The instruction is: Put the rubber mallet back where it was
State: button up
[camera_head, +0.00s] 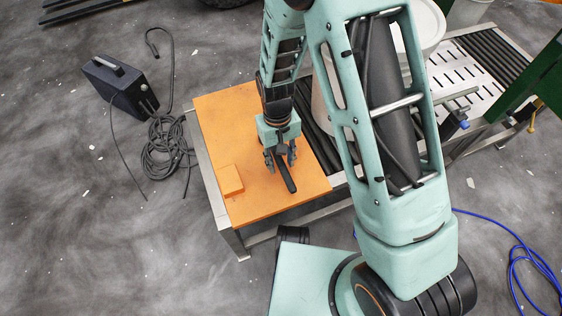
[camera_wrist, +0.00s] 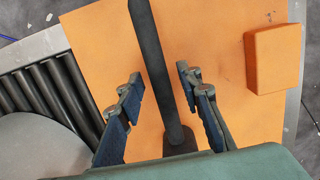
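The rubber mallet (camera_wrist: 165,85) is dark, with a long handle, and lies on the orange board (camera_head: 215,115). In the head view only part of its handle (camera_head: 287,180) shows; the rest is hidden by my gripper. My gripper (camera_head: 280,161) is over the board, pointing down. In the wrist view my gripper (camera_wrist: 159,75) is open, its fingers on either side of the handle with a gap on both sides. A wider dark part (camera_wrist: 180,142) of the mallet shows near the palm, partly hidden.
An orange block (camera_head: 231,180) sits near the board's left front edge. A roller conveyor (camera_wrist: 40,95) adjoins the board, with a pale pail (camera_wrist: 40,148) on it. A dark box (camera_head: 120,85) and coiled cable (camera_head: 167,150) lie on the floor at left. A blue hose (camera_head: 520,255) lies at right.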

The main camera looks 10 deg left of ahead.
aim_at(279, 158)
notch_tip(279, 158, up, 11)
jog(key=w+p, duration=0.1)
jog(key=p, duration=0.2)
jog(key=shift+a+f, duration=0.2)
jog(key=shift+a, duration=0.1)
